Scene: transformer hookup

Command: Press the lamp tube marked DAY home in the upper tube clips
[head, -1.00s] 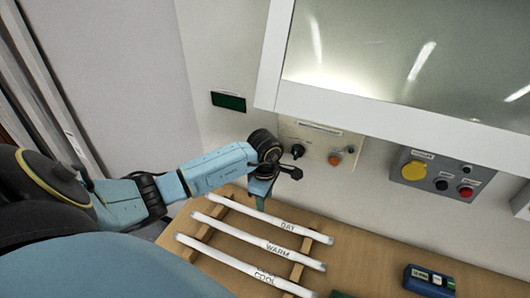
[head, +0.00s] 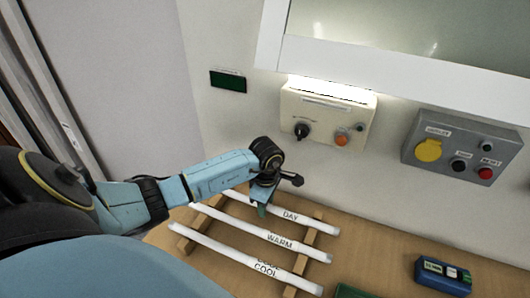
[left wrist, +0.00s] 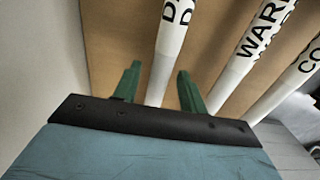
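The lamp tube marked DAY (head: 305,221) lies farthest back on a wooden rack, and it also shows in the left wrist view (left wrist: 172,45). My left gripper (head: 262,209) is over this tube, left of its label. In the left wrist view the green fingers of my left gripper (left wrist: 158,85) stand apart on either side of the DAY tube, with gaps to both fingers. Whether the fingertips reach down beside the tube I cannot tell. The upper tube clips cannot be made out. My right gripper is not in view.
The WARM tube (head: 250,238) and COOL tube (head: 220,255) lie parallel on the rack (head: 306,240). Behind, the wall carries a switch box (head: 325,118), a box with buttons (head: 462,148) and a white-framed panel (head: 400,70). A blue device (head: 443,276) lies at the bench's right.

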